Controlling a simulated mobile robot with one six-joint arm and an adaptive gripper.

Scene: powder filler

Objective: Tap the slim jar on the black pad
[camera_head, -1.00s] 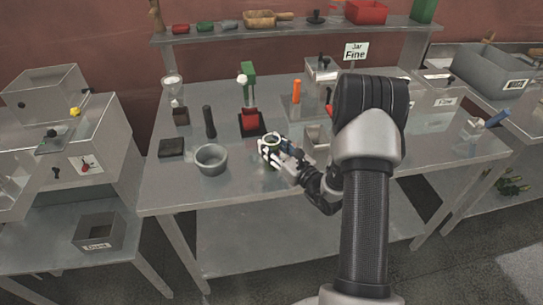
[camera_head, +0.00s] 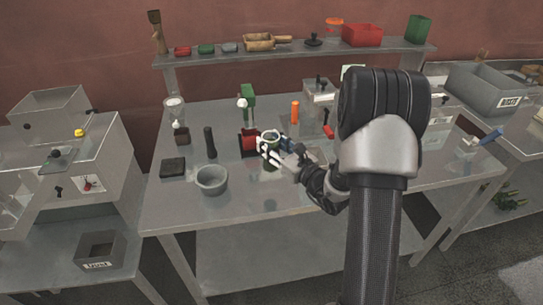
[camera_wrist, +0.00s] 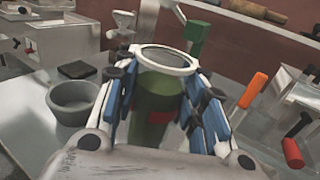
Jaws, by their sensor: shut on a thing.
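My gripper (camera_head: 267,148) is shut on the slim jar (camera_head: 271,164), a clear round jar with a pale rim and green contents. In the wrist view the jar (camera_wrist: 153,110) stands between the blue-padded fingers (camera_wrist: 163,72), its open mouth facing up and slightly tilted in the picture. The black pad (camera_head: 172,168) lies flat on the table at the left, with nothing on it. It also shows in the wrist view (camera_wrist: 77,70), left of the gripper and beyond the grey bowl. The jar is apart from the pad; its base is hidden in the wrist view.
A grey bowl (camera_head: 211,181) stands between the jar and the pad. A black upright cylinder (camera_head: 210,142) stands right of the pad. The table's front left is clear.

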